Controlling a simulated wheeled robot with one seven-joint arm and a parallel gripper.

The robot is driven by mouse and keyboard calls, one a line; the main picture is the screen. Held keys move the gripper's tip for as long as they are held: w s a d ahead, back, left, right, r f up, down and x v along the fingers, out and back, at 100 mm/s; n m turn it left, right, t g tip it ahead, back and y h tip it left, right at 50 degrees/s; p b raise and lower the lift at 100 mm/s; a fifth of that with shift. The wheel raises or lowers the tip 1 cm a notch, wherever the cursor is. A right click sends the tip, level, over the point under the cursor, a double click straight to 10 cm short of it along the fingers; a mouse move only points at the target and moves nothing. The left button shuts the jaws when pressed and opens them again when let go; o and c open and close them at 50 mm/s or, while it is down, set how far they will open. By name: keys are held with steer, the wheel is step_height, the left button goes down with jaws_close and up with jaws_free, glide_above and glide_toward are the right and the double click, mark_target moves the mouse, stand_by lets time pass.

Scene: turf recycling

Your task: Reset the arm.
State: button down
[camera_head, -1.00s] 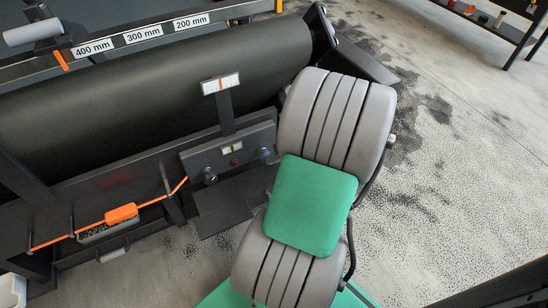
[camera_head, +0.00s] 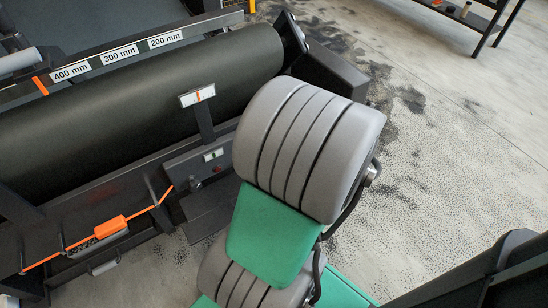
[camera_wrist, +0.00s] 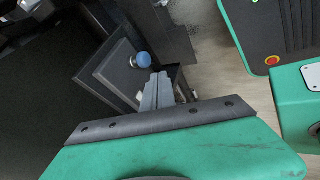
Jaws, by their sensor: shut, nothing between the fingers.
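A machine with a long dark roller (camera_head: 150,90) fills the left of the head view. An orange cord with an orange handle (camera_head: 110,227) runs along its lower front. A dark table (camera_head: 468,18) stands at the back right. The speckled floor between is open.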

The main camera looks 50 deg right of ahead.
stand_by(0.4)
steer(key=w+a+r+m+g+p, duration=0.1)
steer(key=a+r+m+p, duration=0.3)
steer(key=a+r+p, duration=0.4)
steer(key=w+a+r+m+g+h+p, duration=0.1)
steer(key=a+r+m+p, duration=0.3)
steer(key=a+r+p, duration=0.4)
steer(key=w+a+r+m+g+h+p, duration=0.1)
steer(key=w+a+r+m+p, duration=0.2)
steer(key=a+r+p, duration=0.5)
step_height(320, 180, up, 11)
steer(key=m+p, duration=0.1)
steer(key=p, duration=0.2)
steer(key=shift+w+a+m, duration=0.3)
steer(key=shift+a, duration=0.1)
steer(key=shift+f, duration=0.1)
